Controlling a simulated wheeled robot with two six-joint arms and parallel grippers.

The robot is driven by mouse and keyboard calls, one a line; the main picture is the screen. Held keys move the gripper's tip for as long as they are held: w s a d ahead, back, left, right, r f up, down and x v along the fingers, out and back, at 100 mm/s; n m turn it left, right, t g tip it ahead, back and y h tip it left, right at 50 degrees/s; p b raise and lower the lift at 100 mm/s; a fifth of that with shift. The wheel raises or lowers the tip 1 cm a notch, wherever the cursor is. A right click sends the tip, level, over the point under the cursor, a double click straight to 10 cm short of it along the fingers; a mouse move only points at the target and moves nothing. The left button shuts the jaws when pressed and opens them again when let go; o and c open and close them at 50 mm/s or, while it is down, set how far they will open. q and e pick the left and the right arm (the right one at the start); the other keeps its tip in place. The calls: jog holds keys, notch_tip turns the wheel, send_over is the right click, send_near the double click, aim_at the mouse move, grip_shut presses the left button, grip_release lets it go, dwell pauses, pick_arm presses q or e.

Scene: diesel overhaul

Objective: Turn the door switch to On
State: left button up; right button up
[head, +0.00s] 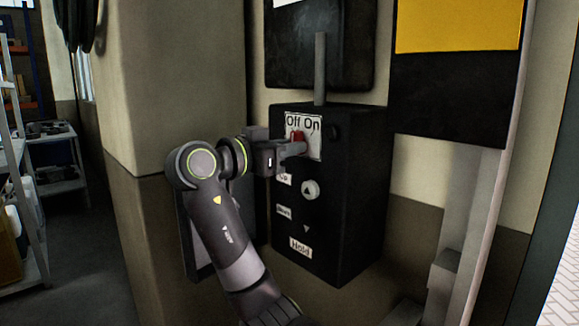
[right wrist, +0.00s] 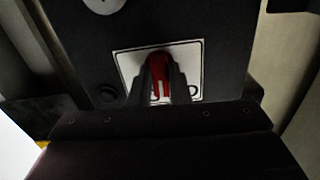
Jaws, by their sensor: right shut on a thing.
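The door switch is a red knob (head: 298,136) on a white plate (head: 316,143) marked "Off On", high on the front of a black control box (head: 345,200). My right gripper (head: 296,148) reaches in from the left and is shut on the red knob. In the right wrist view the red knob (right wrist: 158,72) stands between the two dark fingers of my right gripper (right wrist: 160,88). The fingers hide part of the knob and the plate, so I cannot tell exactly which word it points to. My left gripper is not in view.
Below the switch, the box has a round button (head: 310,188) with an up arrow, a down arrow mark and a "Hold" label (head: 300,248). A conduit (head: 320,70) rises from its top. A black and yellow panel (head: 455,70) hangs at right. Shelves (head: 55,150) stand far left.

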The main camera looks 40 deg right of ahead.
jog(key=m+b, duration=0.6)
jog(key=m, duration=0.2)
jog(key=shift+s+f, duration=0.1)
jog(key=o, duration=1.5)
jog(key=a+b, duration=0.1)
jog(key=a, duration=0.6)
jog(key=shift+s, duration=0.3)
